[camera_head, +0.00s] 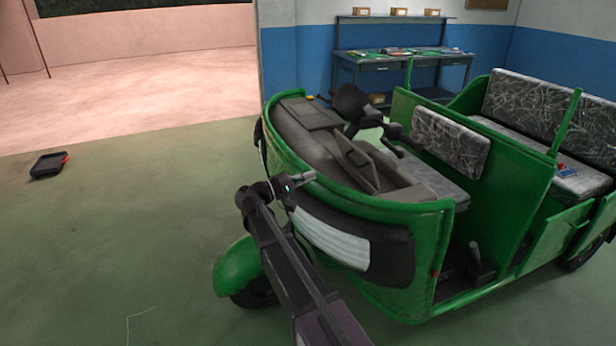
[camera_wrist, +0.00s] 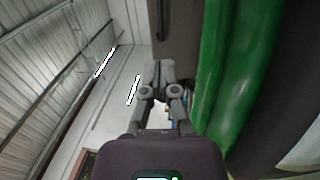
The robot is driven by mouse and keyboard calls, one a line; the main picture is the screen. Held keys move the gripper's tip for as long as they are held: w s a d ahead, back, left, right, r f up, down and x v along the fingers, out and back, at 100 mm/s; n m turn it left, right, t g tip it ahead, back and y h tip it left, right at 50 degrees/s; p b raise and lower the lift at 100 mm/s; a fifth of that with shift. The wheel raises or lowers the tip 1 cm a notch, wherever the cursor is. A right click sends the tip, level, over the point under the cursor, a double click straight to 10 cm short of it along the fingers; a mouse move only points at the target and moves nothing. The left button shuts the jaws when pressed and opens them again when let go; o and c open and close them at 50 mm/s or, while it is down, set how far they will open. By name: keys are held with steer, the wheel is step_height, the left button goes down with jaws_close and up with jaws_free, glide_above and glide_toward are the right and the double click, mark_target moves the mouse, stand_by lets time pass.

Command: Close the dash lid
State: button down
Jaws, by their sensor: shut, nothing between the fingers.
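The green rickshaw's dark grey dash (camera_head: 292,128) runs behind the curved front panel. A flat rectangular panel (camera_head: 310,114) lies flush on its left part. A dark lid-like panel (camera_head: 358,168) stands tilted up on the right part, near the handlebar; I take it for the raised dash lid. My gripper (camera_head: 308,176) is at the outer front rim of the rickshaw, in front of the tilted panel and apart from it. In the wrist view my gripper (camera_wrist: 160,70) has its fingers together and empty, with the green body (camera_wrist: 225,80) close on the right.
The handlebar (camera_head: 362,108) rises behind the dash. The black-patterned front seat (camera_head: 450,140) is behind it. A workbench (camera_head: 400,62) stands at the back wall. A dark box (camera_head: 49,165) lies on the floor at the left. The floor left of the rickshaw is mostly clear.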

steer(key=p+x, duration=0.1)
steer(key=x, duration=1)
steer(key=shift+d+p, duration=0.3)
steer(key=shift+d, duration=0.05)
steer(key=shift+w, duration=0.15)
steer(key=shift+d, duration=0.15)
